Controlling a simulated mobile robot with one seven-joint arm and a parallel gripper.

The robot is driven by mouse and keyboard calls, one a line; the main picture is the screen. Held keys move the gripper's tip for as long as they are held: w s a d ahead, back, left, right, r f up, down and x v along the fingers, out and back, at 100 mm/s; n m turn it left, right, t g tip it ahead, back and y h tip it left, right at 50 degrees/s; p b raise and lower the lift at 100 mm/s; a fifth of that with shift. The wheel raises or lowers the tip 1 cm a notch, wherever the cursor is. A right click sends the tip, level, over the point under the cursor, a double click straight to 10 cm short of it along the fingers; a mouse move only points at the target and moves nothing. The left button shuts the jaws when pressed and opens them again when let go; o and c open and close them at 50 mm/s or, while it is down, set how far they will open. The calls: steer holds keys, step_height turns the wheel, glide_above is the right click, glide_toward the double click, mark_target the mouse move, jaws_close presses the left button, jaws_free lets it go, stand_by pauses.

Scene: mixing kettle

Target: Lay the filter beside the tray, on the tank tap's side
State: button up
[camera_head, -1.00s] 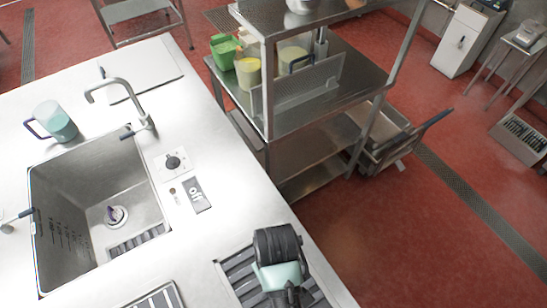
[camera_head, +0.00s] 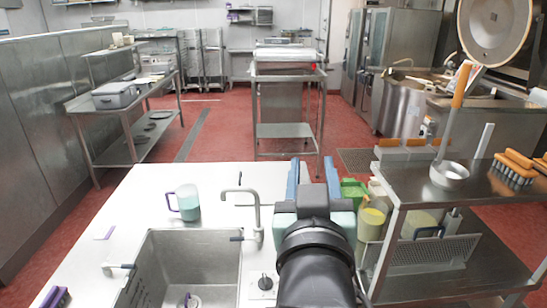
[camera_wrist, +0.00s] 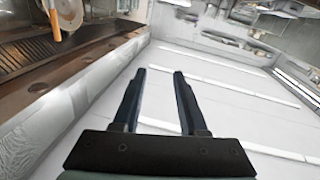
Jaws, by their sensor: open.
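My gripper (camera_head: 312,182) is raised over the far right part of the white counter, with its two dark blue fingers pointing away. The fingers also show in the wrist view (camera_wrist: 159,76), apart with nothing between them. The sink tank (camera_head: 190,265) is set in the counter, left of my arm. Its grey curved tap (camera_head: 255,215) stands at its far right corner, left of my gripper. I cannot make out the tray in the current views.
A jug with blue-green liquid (camera_head: 188,203) stands on the counter behind the sink. A steel shelf cart (camera_head: 420,205) with a ladle (camera_head: 449,174) and brushes (camera_head: 515,166) is close on the right. A large kettle (camera_head: 402,105) stands beyond. The counter's far left area is clear.

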steer(key=s+a+r+t, duration=0.1)
steer(key=s+r+t, duration=0.2)
steer(key=r, duration=0.4)
steer(key=s+a+r+t+y, duration=0.1)
steer(key=s+a+r+t, duration=0.1)
steer(key=s+r, duration=0.3)
steer(key=s+a+r+t, duration=0.2)
steer(key=s+r+t, duration=0.2)
steer(key=r, duration=0.7)
steer(key=shift+s+a+r+y, duration=0.15)
steer(key=shift+s+y, duration=0.15)
steer(key=shift+s, duration=0.05)
step_height(320, 180, down, 6)
steer(key=b, duration=0.5)
steer(key=shift+w+r, duration=0.1)
steer(key=shift+r, duration=0.1)
